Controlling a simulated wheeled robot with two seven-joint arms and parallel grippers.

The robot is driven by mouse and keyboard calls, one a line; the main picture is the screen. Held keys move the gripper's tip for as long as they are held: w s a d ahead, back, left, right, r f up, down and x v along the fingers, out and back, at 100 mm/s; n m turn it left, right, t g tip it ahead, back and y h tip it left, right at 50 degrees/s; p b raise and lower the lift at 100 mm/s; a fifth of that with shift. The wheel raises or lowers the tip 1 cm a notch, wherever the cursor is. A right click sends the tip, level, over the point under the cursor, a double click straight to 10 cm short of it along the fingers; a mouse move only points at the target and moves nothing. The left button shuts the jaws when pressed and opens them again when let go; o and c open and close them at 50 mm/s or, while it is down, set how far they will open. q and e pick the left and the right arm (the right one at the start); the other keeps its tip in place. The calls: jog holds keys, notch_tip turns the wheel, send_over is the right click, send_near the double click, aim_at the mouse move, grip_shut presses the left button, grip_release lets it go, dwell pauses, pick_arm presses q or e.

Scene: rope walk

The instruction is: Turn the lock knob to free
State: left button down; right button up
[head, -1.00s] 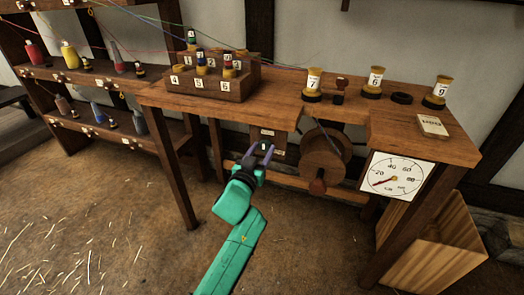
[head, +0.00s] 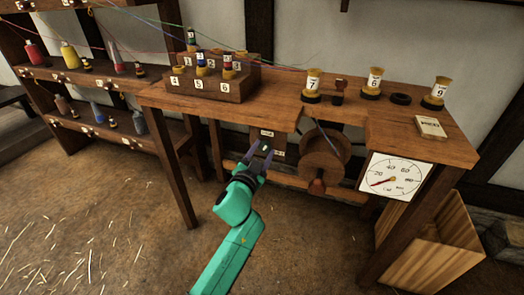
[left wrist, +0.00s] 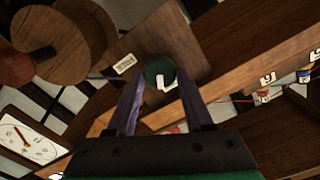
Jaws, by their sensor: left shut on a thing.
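The lock knob (left wrist: 158,70) is a round dark green knob with a white pointer mark, on a brown wooden panel (left wrist: 190,45) under the bench. My left gripper (head: 264,149) is at this panel, and its two purple fingers stand on either side of the knob. The gripper is shut on the knob, which also shows small and dark in the head view (head: 264,145). A small white label (left wrist: 124,64) sits beside the knob on the panel; its text is too small to read. My right gripper is in neither view.
A wooden reel (head: 322,160) with a crank handle hangs right of the panel. A white dial (head: 395,176) is on the bench front. The bench top (head: 350,112) holds numbered spools. A wooden crate (head: 435,245) stands at lower right. The floor in front is clear.

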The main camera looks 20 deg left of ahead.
pick_arm(q)
jog(key=m, duration=0.8)
jog(key=shift+d+f, duration=0.1)
jog(key=m, duration=0.5)
jog(key=shift+f+m, duration=0.1)
jog(key=shift+m, duration=0.2)
jog(key=shift+m+p, duration=0.3)
jog(key=shift+m, duration=0.9)
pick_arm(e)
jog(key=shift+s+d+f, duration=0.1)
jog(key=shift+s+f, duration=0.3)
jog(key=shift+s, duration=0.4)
pick_arm(q)
jog(key=shift+f, duration=0.1)
jog(key=shift+c, duration=1.6)
grip_release()
